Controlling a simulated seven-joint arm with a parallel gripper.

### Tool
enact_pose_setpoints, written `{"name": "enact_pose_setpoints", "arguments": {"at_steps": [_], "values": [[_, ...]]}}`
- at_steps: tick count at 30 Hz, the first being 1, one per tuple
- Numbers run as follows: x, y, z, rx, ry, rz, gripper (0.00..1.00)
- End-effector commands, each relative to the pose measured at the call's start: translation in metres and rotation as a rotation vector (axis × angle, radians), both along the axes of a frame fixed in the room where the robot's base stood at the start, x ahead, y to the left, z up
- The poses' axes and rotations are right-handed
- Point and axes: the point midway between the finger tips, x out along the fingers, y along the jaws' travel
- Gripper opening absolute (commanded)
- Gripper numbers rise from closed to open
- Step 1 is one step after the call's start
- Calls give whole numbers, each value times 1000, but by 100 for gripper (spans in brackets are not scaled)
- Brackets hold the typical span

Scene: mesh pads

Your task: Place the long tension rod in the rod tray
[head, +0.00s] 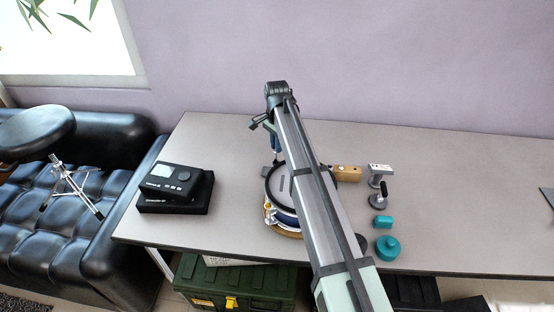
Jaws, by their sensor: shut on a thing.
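My gripper (275,150) points down beside the upper left rim of a drum (290,185), mostly hidden behind my arm. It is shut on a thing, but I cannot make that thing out. I cannot pick out the long tension rod. I cannot tell which thing is the rod tray. A small grey piece (265,171) shows on the table just left of the drum, below my gripper. The drum has a dark rim and a blue shell, and my arm covers its right part.
Right of the drum are a wooden block (348,173), metal and black fittings (379,190), and teal pieces (387,247). The table's (460,210) right part is mostly clear. A black sofa stands left.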

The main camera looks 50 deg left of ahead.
Motion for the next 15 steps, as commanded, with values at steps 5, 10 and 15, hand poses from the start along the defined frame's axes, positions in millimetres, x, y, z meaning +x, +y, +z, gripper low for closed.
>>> {"name": "enact_pose_setpoints", "arguments": {"at_steps": [5, 10, 15], "values": [[0, 0, -23, 0, 0, 0, 0], [0, -1, -35, -1, 1, 0, 0], [0, -1, -56, -1, 1, 0, 0]]}}
